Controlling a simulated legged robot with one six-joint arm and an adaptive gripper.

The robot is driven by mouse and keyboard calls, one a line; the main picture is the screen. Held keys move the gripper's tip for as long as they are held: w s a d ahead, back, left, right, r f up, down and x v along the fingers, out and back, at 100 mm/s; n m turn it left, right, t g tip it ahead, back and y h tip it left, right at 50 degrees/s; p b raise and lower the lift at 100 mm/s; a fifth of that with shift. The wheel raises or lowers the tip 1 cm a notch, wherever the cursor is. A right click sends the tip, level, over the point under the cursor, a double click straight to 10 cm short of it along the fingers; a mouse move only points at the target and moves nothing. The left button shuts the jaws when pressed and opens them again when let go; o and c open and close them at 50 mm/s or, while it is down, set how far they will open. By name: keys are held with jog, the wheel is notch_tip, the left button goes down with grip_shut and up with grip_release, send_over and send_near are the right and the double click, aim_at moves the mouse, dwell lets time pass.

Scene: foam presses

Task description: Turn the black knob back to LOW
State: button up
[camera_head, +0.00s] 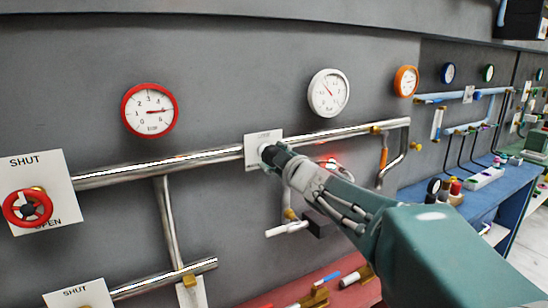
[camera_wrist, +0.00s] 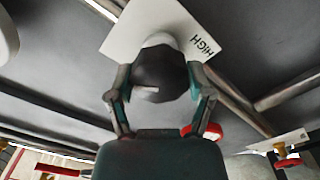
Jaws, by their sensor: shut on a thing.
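The black knob (camera_wrist: 160,76) sits on a white plate (camera_wrist: 122,30) in the wrist view, with the word HIGH readable on the plate. A short pale mark shows on the knob's face. My gripper (camera_wrist: 160,88) has one finger on each side of the knob and is shut on it. In the head view my gripper (camera_head: 271,155) reaches the white plate (camera_head: 263,138) on the upper pipe. There it hides most of the knob, and no LOW label is readable in either view.
A red-rimmed gauge (camera_head: 150,110) and a white gauge (camera_head: 328,93) hang above the upper pipe (camera_head: 160,170). A red valve wheel (camera_head: 27,208) on a SHUT/OPEN plate is at left. A red bench (camera_head: 310,285) with small items lies below; a blue bench (camera_head: 480,200) stands right.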

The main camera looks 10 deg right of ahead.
jog(key=n, duration=0.6)
jog(key=shift+a, duration=0.1)
jog(key=n, duration=0.4)
jog(key=shift+f+n, duration=0.15)
jog(key=shift+n, duration=0.45)
jog(key=shift+f, duration=0.15)
jog(key=o, duration=1.1)
jog(key=shift+a, duration=0.1)
